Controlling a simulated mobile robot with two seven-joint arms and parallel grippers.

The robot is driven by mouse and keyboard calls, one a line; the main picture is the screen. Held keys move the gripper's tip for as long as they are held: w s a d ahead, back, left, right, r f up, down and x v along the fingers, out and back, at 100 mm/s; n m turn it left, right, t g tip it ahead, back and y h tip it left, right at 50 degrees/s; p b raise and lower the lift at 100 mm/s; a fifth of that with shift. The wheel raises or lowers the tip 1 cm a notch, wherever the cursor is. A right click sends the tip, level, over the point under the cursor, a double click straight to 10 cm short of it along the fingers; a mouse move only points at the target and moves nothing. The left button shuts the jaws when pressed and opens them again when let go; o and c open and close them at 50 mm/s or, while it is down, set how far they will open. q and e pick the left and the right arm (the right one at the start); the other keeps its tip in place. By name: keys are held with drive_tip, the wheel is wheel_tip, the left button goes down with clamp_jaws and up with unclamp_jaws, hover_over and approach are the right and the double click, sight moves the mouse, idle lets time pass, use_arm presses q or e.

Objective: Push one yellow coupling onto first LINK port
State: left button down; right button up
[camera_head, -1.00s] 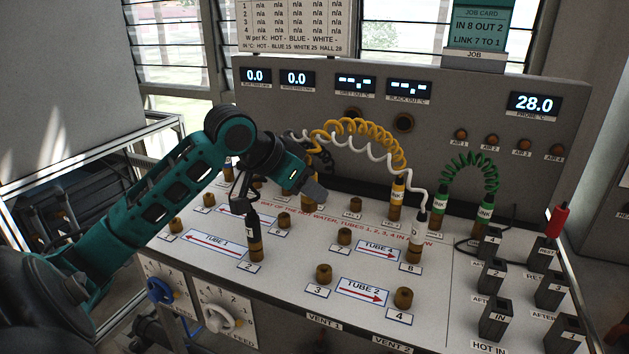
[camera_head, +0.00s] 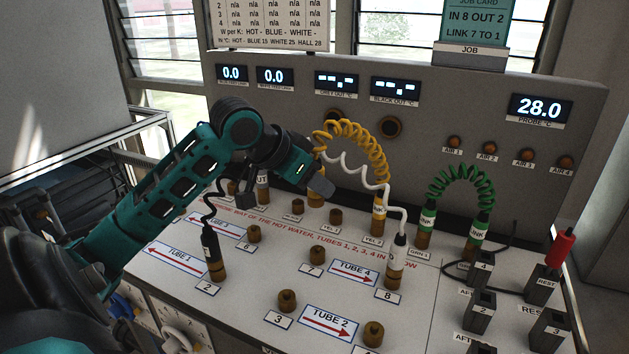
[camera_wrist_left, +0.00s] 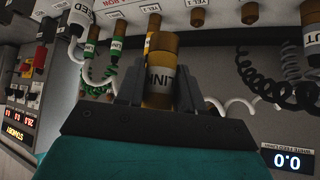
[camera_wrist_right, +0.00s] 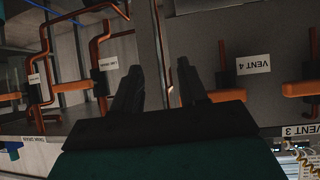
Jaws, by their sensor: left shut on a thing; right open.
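My left gripper (camera_head: 318,186) is shut on a yellow coupling (camera_wrist_left: 158,88), whose label reads LINK upside down in the left wrist view. In the head view the arm and jaws mostly hide this coupling; it appears above the back of the bench, contact below unclear. A coiled yellow hose (camera_head: 352,128) runs to the other yellow coupling (camera_head: 379,212), upright at the YEL.2 label. The bare brass port 7 (camera_head: 317,254) stands in front of my gripper. The job card (camera_head: 473,22) reads LINK 7 TO 1. My right gripper (camera_wrist_right: 158,88) is open and empty.
A white coupling (camera_head: 395,265) stands on port 8, a black one (camera_head: 212,252) on port 2. Green couplings (camera_head: 427,222) stand right, with dark sockets (camera_head: 481,310) in front.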

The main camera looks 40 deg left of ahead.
use_arm(q)
drive_tip(key=shift+w, duration=0.25)
drive_tip(key=shift+w+f, duration=0.1)
wheel_tip(320, 180, down, 8)
drive_tip(key=b, duration=0.9)
drive_tip(key=shift+f+b, duration=0.1)
drive_tip(key=shift+b, duration=0.25)
drive_tip(key=shift+r+p, duration=0.45)
drive_tip(key=shift+p, duration=0.1)
drive_tip(key=shift+f, duration=0.25)
use_arm(e)
wheel_tip(320, 180, down, 6)
drive_tip(key=w+a, duration=0.1)
drive_tip(key=shift+w+a+r+y, duration=0.15)
drive_tip(key=shift+w+a+y, duration=0.15)
drive_tip(key=shift+y, duration=0.1)
drive_tip(key=shift+d+f, duration=0.1)
drive_tip(key=shift+f, duration=0.1)
